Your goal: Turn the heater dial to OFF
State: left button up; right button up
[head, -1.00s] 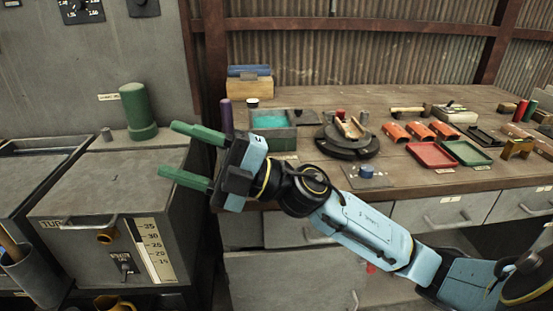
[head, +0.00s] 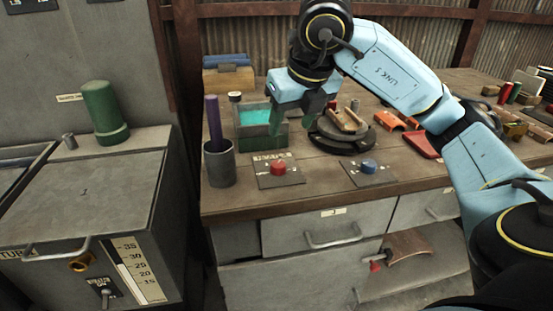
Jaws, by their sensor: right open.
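A red dial (head: 278,168) sits on a dark square plate near the front edge of the workbench, with a pale label behind it. The label text is too small to read, so I cannot tell which one is the heater dial. My right gripper (head: 296,122) is open and points down, above and behind the red dial, in front of the teal-filled tray. It touches neither dial. Its fingers partly overlap the tray. My left gripper is not in view.
A grey cup (head: 219,165) with a purple rod stands left of the red dial. The teal-filled tray (head: 248,136) and a dark round turntable (head: 342,138) stand behind the dials. A grey tank (head: 85,205) with a green cylinder (head: 104,113) is at left.

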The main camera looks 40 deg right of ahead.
aim_at(279, 164)
jog(key=b+x, duration=0.3)
jog(key=x, duration=0.8)
jog(key=shift+a+f, duration=0.1)
jog(key=shift+f, duration=0.3)
jog(key=shift+w+f, duration=0.25)
jog(key=shift+f, duration=0.2)
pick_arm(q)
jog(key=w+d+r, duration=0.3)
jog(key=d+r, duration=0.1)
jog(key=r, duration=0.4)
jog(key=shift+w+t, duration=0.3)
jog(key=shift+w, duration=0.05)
pick_arm(e)
jog(key=c, duration=1)
jog(key=shift+o, duration=0.2)
